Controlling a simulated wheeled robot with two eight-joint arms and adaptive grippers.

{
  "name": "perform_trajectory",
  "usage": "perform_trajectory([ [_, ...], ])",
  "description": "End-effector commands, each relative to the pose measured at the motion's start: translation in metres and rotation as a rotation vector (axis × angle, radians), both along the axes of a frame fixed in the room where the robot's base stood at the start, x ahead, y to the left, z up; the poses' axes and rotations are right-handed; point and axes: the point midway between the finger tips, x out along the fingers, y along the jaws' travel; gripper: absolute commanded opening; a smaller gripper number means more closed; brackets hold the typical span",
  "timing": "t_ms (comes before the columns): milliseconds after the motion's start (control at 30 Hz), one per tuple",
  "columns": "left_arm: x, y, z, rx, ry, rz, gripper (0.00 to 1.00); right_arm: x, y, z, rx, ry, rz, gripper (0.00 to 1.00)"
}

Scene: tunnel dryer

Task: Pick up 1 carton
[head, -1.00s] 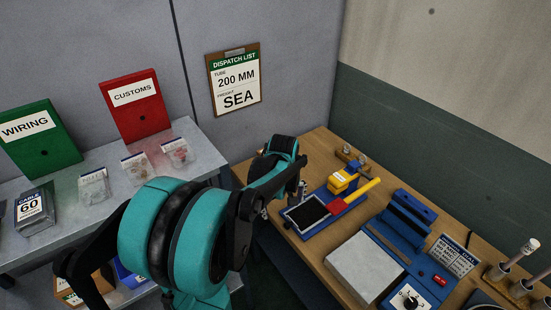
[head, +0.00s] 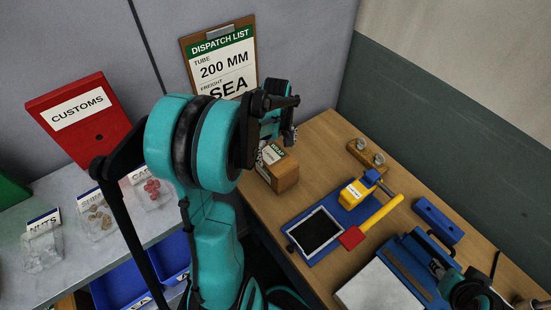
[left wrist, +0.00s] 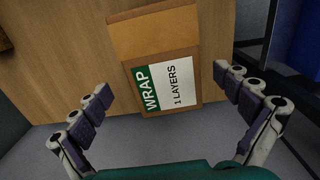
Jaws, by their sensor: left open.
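A small brown box (head: 286,177) with a green-and-white label stands at the left edge of the wooden bench; whether it is the carton I cannot tell. In the left wrist view a brown box (left wrist: 155,35), apparently the same one, carries a label reading "WRAP 1 LAYERS". My left gripper (head: 290,135) is just above and behind it in the head view. In the left wrist view my left gripper (left wrist: 162,82) is open, with its fingers on either side of the label and nothing held. A teal and black part of my right arm shows at the lower right; its jaws are not clear.
On the bench (head: 330,128) are a blue-based press (head: 348,215) with a yellow and red handle, a wooden block with knobs (head: 368,157) and a blue device (head: 438,220). A grey shelf (head: 60,190) holds small bags and a red customs box (head: 80,118). Blue bins (head: 122,285) sit below.

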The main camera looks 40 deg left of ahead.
Motion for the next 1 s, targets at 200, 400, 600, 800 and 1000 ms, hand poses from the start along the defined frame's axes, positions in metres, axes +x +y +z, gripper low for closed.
perform_trajectory([
  [200,-0.001,-0.001,-0.030,0.000,0.000,0.000,1.00,0.000,0.000,-0.013,0.000,0.000,0.000,0.40],
  [400,-0.003,-0.002,-0.060,0.000,0.000,-0.001,1.00,0.000,0.000,-0.025,0.000,0.000,0.000,0.40],
  [600,-0.003,-0.002,-0.068,0.000,0.000,-0.001,1.00,0.000,0.000,-0.026,0.000,0.000,0.000,0.40],
  [800,-0.003,-0.002,-0.067,0.000,0.000,-0.001,0.84,0.000,0.000,-0.025,0.000,0.000,0.000,0.40],
  [1000,-0.003,-0.002,-0.067,0.000,0.000,-0.001,0.31,0.000,0.000,-0.025,0.000,0.000,0.000,0.40],
])
